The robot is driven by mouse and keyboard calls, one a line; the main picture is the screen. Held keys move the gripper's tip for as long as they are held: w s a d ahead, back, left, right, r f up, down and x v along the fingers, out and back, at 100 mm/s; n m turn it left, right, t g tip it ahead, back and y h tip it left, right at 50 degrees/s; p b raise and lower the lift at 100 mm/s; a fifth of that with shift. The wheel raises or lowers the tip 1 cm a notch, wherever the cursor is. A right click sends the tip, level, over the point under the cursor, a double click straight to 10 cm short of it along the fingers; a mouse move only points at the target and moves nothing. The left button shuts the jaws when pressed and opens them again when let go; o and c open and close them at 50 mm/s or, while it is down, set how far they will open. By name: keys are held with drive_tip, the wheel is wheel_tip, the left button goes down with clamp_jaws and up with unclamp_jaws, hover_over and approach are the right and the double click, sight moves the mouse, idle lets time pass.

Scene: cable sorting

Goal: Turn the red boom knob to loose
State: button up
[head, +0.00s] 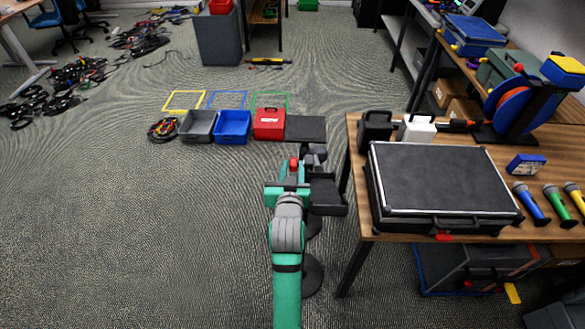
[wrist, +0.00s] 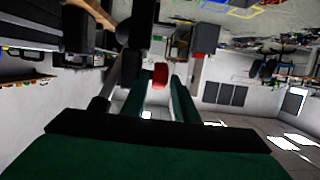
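The red boom knob (head: 293,163) shows just beyond my gripper in the head view, beside dark stand parts. In the wrist view the red knob (wrist: 160,75) appears between the ends of my two green fingers. My gripper (head: 291,176) reaches forward, left of the wooden table. In the wrist view my gripper (wrist: 159,92) has its fingers apart, with a narrow gap seen on each side of the knob. I cannot tell whether either finger touches it. The knob's far side and its loose or tight marking are not visible.
The wooden table (head: 357,215) with a black flight case (head: 440,185) stands close on the right. A red case (head: 269,123), a blue bin (head: 232,127) and a grey bin (head: 198,125) stand on the floor ahead.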

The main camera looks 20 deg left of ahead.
drive_tip(key=v, duration=1)
drive_tip(key=shift+s, duration=0.35)
drive_tip(key=shift+d, duration=0.1)
drive_tip(key=w+a+f+t, duration=0.1)
drive_tip(key=w, duration=0.2)
drive_tip(key=w+a+f+t, duration=0.1)
drive_tip(key=w, duration=0.3)
drive_tip(key=w+a+f+t, duration=0.1)
drive_tip(key=w, duration=0.2)
drive_tip(key=shift+w+f+y, duration=0.2)
drive_tip(key=shift+w+y, duration=0.15)
drive_tip(key=shift+y, duration=0.05)
clamp_jaws()
